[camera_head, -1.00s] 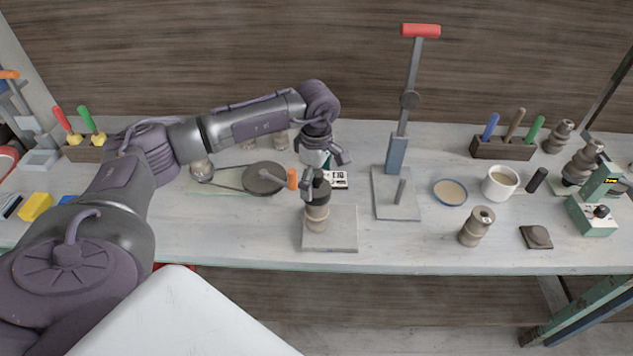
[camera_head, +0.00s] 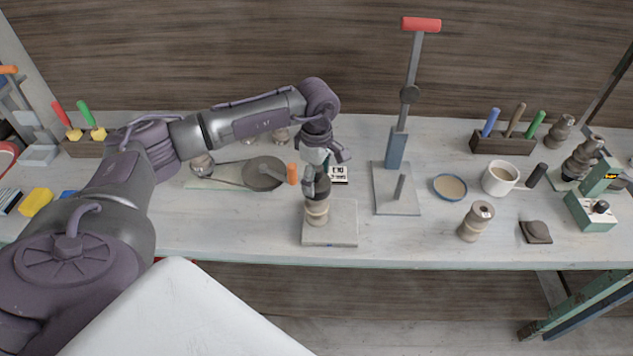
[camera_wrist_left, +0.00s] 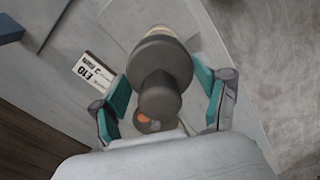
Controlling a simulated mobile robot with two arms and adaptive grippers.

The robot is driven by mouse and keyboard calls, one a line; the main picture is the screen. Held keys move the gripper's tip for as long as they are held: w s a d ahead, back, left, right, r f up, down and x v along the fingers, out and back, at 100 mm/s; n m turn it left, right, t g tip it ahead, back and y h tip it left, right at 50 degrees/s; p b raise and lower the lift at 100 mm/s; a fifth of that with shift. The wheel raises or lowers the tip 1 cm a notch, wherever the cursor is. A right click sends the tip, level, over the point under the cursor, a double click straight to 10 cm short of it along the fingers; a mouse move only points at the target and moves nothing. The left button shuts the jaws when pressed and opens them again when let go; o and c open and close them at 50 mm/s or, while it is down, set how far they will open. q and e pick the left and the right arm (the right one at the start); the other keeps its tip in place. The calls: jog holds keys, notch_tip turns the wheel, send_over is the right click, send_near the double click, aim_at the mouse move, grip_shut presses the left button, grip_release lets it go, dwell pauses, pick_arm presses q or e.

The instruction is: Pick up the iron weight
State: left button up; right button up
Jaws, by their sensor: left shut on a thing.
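The iron weight (camera_head: 319,190) is a dark, rounded cylinder with a narrower knob on top. It sits on a ribbed tan clay piece (camera_head: 317,213), which stands upright on a grey square slab (camera_head: 343,237). I see no clear gap between weight and clay. My left gripper (camera_head: 325,170) comes down from above, its fingers around the weight's upper part. In the left wrist view the iron weight (camera_wrist_left: 160,62) is between the two teal-padded fingers of my left gripper (camera_wrist_left: 160,95), which is shut on it. Its far side is hidden. My right gripper is out of view.
A round grey disc (camera_head: 264,173) with an orange-ended handle is close left of the gripper. A lever press (camera_head: 397,200) with a red handle stands to the right. A printed card (camera_head: 339,175) lies behind the slab. A loose clay piece (camera_head: 476,221) and a mug (camera_head: 500,178) stand farther right.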

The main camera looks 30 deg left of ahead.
pick_arm(q)
jog(key=shift+w+r, duration=0.15)
jog(key=shift+r, duration=0.1)
